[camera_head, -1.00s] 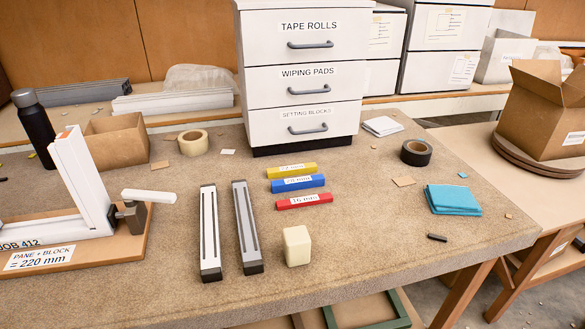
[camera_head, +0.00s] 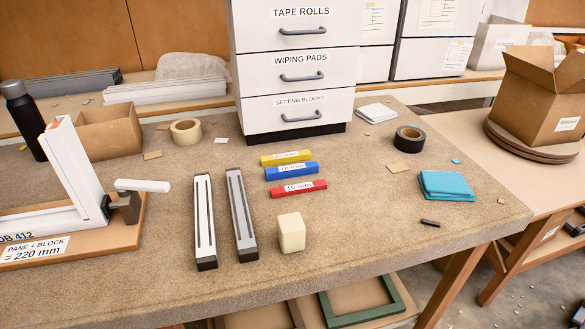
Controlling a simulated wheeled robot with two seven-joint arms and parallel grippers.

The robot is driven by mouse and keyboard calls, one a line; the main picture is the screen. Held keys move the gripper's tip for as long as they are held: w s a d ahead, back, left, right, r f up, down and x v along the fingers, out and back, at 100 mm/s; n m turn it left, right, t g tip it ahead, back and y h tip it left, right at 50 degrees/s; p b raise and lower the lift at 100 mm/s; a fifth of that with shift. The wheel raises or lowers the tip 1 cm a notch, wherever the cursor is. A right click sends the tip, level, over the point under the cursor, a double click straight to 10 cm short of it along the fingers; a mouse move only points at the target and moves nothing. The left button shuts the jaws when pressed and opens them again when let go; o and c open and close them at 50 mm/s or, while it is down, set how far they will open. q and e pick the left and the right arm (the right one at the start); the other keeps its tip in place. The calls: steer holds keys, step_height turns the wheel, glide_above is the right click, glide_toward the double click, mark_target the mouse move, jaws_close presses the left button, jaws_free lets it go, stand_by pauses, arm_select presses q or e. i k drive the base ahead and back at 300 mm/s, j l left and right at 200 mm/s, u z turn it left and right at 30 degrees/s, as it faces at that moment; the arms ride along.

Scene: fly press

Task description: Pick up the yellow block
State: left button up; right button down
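The yellow block (camera_head: 272,160) is a flat bar with a white "mm" label, its number too small to read surely. It lies on the brown table, just in front of the white drawer unit. The blue block (camera_head: 277,174) lies right in front of it, and the red block (camera_head: 285,191) lies in front of the blue one. All of them lie nearly parallel, slightly tilted in the picture. Neither of my grippers shows in the head view.
The drawer unit (camera_head: 295,71) stands close behind the blocks. Two upright-slotted bars (camera_head: 204,222) and (camera_head: 241,215) and a cream cube (camera_head: 291,232) lie nearer. A white frame on a board (camera_head: 110,250) is left; black tape (camera_head: 409,139) and teal cloth (camera_head: 447,186) are right.

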mark_target(302, 155)
steer(key=k+l, duration=0.1)
steer(key=l, duration=0.25)
steer(key=k+l, duration=0.1)
steer(key=l, duration=0.25)
steer(key=k+l, duration=0.15)
steer(key=l, duration=0.2)
steer(key=k+l, duration=0.1)
steer(key=l, duration=0.25)
steer(key=k+l, duration=0.1)
steer(key=l, duration=0.25)
